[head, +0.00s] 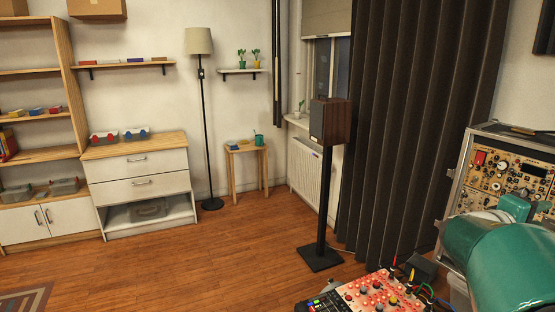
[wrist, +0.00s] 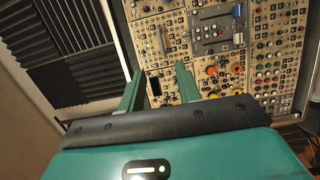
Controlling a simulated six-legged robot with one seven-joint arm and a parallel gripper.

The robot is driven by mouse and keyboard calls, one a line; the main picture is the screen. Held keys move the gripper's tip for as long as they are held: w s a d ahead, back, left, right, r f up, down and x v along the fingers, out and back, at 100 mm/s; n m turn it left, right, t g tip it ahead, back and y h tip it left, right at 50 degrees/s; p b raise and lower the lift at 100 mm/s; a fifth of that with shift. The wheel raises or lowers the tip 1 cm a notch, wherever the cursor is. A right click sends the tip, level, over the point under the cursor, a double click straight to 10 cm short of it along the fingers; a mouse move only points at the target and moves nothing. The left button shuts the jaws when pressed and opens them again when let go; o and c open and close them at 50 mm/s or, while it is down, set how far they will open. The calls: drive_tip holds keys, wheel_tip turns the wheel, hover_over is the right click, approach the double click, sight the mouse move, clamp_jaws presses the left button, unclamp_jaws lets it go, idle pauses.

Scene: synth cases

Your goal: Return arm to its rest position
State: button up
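My gripper (wrist: 158,84) shows in the wrist view with its two green fingers apart and nothing between them. It points toward a tan synth panel (wrist: 265,45) full of knobs, jacks and switches. I cannot tell how far the fingertips are from the panel. In the head view my green arm fills the lower right corner, in front of a silver-edged synth case (head: 508,165). The fingers cannot be made out in the head view.
A red-lit mixer with knobs (head: 385,291) and cables lies at the bottom right. A speaker on a black stand (head: 321,205) stands before a dark curtain (head: 415,110). Dark foam panels (wrist: 55,60) are at the wrist view's left. The wooden floor (head: 190,260) at centre left is clear.

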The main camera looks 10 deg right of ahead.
drive_tip(key=a+f+t+y, duration=0.2)
drive_tip(key=a+f+y, duration=0.2)
drive_tip(key=a, duration=1.2)
drive_tip(key=s+a+f+t+y, duration=0.1)
drive_tip(key=a+f+y, duration=0.4)
drive_tip(key=a, duration=1)
drive_tip(key=a+f+t+y, duration=0.2)
drive_tip(key=a+f+y, duration=0.3)
drive_tip(key=a+y, duration=0.4)
drive_tip(key=a, duration=0.7)
drive_tip(key=shift+s+a+f+t, duration=0.15)
drive_tip(key=shift+s+a+t, duration=0.15)
drive_tip(key=shift+s, duration=0.05)
drive_tip(key=shift+d, duration=0.2)
